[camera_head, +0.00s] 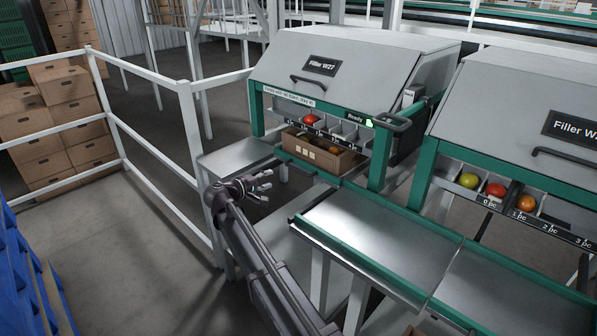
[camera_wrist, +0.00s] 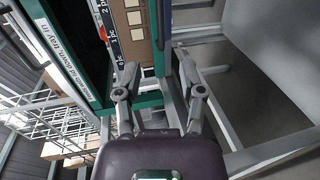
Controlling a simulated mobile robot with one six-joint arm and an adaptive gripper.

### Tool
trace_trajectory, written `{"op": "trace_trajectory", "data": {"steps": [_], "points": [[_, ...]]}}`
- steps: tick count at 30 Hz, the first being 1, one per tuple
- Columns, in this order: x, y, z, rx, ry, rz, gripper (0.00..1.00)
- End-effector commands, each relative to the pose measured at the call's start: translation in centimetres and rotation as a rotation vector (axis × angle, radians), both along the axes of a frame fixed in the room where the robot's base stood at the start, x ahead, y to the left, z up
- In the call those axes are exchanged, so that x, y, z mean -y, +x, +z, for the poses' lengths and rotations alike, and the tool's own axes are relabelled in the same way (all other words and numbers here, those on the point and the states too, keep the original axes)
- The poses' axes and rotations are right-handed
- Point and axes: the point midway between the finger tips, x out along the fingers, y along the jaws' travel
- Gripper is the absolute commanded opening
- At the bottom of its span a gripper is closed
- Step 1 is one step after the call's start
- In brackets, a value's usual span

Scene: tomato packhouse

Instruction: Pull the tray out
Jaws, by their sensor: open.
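The brown cardboard tray (camera_head: 318,155) sits inside the front opening of Filler W27 (camera_head: 335,75), behind a green front rail (camera_head: 310,169). A few red and orange tomatoes show inside it. My gripper (camera_head: 266,181) is open and empty in front of the filler, to the left of the tray and apart from it, above the side of a grey metal table. In the wrist view the tray (camera_wrist: 139,45) shows at the top, beyond the open fingers (camera_wrist: 157,76). Its far parts are cut off by the frame edge.
A grey metal platform (camera_head: 375,235) with a green edge lies in front of the fillers. A second filler (camera_head: 530,120) stands right. A white railing (camera_head: 190,130) runs left of my arm, with stacked cartons (camera_head: 50,125) beyond. Blue crates (camera_head: 25,280) stand lower left.

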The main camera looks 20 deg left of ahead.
Motion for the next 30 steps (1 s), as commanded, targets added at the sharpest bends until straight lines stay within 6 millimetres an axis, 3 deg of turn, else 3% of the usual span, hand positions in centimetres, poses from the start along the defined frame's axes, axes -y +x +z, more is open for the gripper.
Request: {"op": "trace_trajectory", "data": {"steps": [11,30], "points": [[0.8,1.6,-0.4,-0.001,0.001,-0.004,0.51],[4.3,10.0,-2.2,-0.001,0.000,-0.006,0.51]]}}
